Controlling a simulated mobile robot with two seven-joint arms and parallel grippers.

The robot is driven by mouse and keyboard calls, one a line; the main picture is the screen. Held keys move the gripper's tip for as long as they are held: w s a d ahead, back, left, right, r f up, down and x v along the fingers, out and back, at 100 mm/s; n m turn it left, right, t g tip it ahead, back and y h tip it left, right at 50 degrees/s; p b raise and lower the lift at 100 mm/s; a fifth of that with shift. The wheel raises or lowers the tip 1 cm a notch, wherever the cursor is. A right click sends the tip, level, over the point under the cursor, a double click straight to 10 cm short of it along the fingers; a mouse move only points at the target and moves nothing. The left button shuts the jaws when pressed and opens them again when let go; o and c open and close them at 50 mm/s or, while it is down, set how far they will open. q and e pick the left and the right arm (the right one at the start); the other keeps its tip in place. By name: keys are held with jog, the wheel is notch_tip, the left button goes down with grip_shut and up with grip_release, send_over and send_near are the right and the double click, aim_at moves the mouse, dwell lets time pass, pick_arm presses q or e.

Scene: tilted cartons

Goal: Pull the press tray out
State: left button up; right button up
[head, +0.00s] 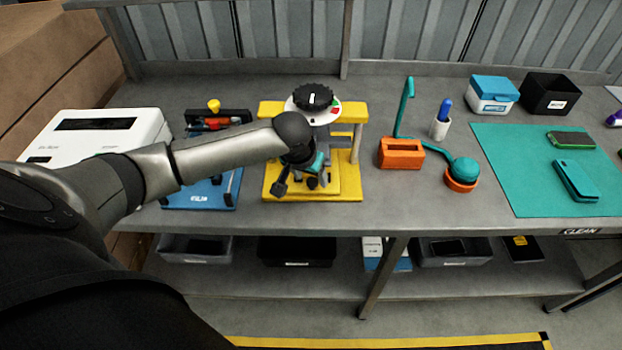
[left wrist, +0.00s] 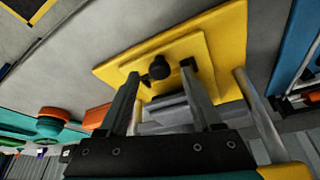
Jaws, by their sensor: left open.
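The yellow press (head: 354,112) stands at the back middle of the bench, with a round black dial (head: 313,96) on top. Its press tray (head: 328,187) is a smaller yellow plate over a wider yellow base (head: 350,190); the tray also shows in the left wrist view (left wrist: 212,72). A dark knob (left wrist: 160,67) sits at the tray's front. My left gripper (head: 302,182) reaches over the tray from the left, open. In the left wrist view the knob appears between its fingertips (left wrist: 160,78); I cannot tell whether they touch it. My arm hides part of the press. My right gripper is not in view.
A blue fixture (head: 203,195) and a white box (head: 95,128) stand left of the press. An orange block (head: 401,153) and a teal ball on an orange base (head: 461,177) stand to its right. The grey bench (head: 300,218) in front of the press is clear.

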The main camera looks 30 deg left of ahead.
pick_arm(q)
jog(key=shift+w+f, duration=0.25)
jog(key=shift+f, duration=0.2)
jog(key=shift+c, duration=0.3)
grip_shut()
dwell(0.9)
